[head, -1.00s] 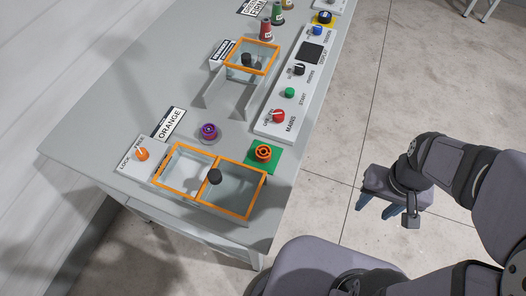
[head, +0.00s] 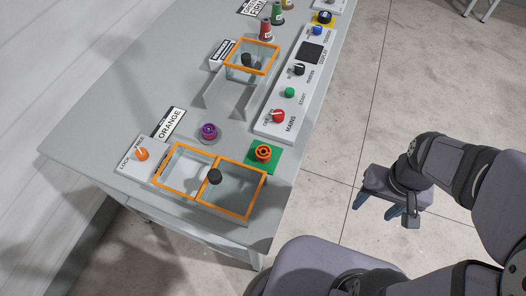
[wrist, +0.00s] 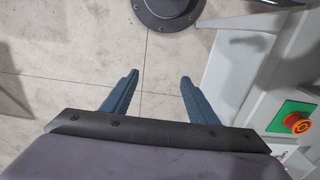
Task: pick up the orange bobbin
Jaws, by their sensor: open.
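The orange bobbin (head: 263,152) sits on a green square pad (head: 275,167) near the right edge of the bench, beside the orange-rimmed clear box. An orange-red round piece (wrist: 297,121) on a green square shows at the right of the wrist view and looks like the same bobbin. My gripper (head: 392,212) is open and empty, to the right of the bench and over the bare floor, well apart from the bobbin. Its two blue fingers (wrist: 160,77) stand spread in the wrist view with nothing between them.
The clear box (head: 236,203) with orange rims and a dark knob stands left of the pad. A purple bobbin (head: 208,131) is behind it. A LOCK/FREE knob (head: 142,154) and control panel (head: 266,124) flank them. A second orange-rimmed box (head: 238,69) stands farther back.

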